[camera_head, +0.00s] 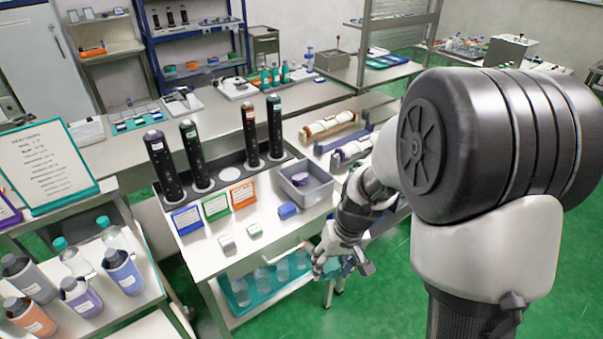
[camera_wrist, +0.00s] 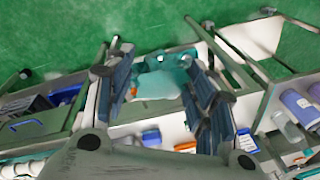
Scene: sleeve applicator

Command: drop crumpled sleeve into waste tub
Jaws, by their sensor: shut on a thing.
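My gripper (camera_head: 345,265) hangs off the front right corner of the main bench, over the green floor. It is shut on a crumpled teal sleeve (camera_wrist: 158,84), which shows between the two fingers in the wrist view, where the gripper (camera_wrist: 158,60) fills the middle. In the head view only a small teal bit of the sleeve shows by the fingers. A grey open tub (camera_head: 318,190) stands on the bench, up and left of my gripper, with a purple thing inside. I cannot tell whether this is the waste tub.
Tall black dispensers (camera_head: 163,165) stand in a dark rack on the bench (camera_head: 205,262), behind coloured label cards. A small blue block (camera_head: 287,211) lies before the grey tub. A teal tray (camera_head: 240,310) with clear cups sits on the lower shelf. Open green floor (camera_head: 385,310) lies to the right.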

